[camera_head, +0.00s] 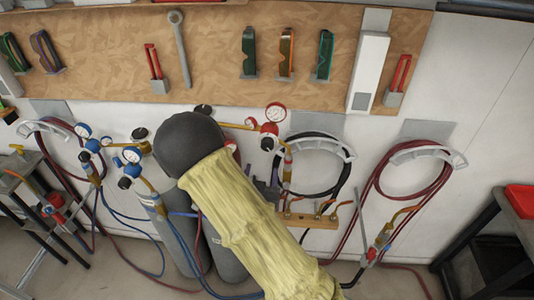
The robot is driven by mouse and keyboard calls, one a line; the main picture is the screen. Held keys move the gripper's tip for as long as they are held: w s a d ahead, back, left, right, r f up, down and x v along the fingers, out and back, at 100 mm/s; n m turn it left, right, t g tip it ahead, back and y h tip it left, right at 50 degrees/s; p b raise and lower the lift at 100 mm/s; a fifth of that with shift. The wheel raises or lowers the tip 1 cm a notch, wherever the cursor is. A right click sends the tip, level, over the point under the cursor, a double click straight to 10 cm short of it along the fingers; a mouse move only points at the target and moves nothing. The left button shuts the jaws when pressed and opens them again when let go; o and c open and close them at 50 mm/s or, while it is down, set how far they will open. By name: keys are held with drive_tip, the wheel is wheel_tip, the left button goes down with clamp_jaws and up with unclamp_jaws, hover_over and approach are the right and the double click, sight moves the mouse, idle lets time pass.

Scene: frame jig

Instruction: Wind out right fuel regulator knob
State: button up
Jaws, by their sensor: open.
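A regulator with red-rimmed gauges (275,112) and a brass stem (237,126) shows right of my dark rounded arm joint. A small black knob (267,144) sits just below its lower red gauge. Another black knob (203,109) shows just above the joint, and I cannot tell which regulator it belongs to. My yellow-sleeved arm covers the middle of the view and hides part of the cylinders and regulators. A grey-purple shape beside the sleeve is too unclear to name.
Blue-gauged regulators (132,154) stand left of my arm, above grey cylinders (181,243). Coiled black hose (317,136) and red hose (380,178) hang on the wall. A tool board (210,60) runs above. Dark stands flank the scene, and hoses trail on the floor.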

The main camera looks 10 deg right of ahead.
sight(267, 148)
drive_tip(key=b, duration=0.3)
drive_tip(key=shift+w+d+f, duration=0.15)
drive_tip(key=shift+d, duration=0.15)
drive_tip(key=p+x, duration=0.2)
drive_tip(key=x, duration=0.3)
drive_tip(key=p+x, duration=0.3)
drive_tip(key=x, duration=0.2)
drive_tip(key=shift+w+d+r, duration=0.1)
drive_tip(key=shift+w+r, duration=0.1)
drive_tip(key=shift+w, duration=0.1)
drive_tip(key=shift+w+d+f, duration=0.1)
drive_tip(key=shift+w+d, duration=0.05)
drive_tip(key=shift+w, duration=0.35)
drive_tip(key=c, duration=1)
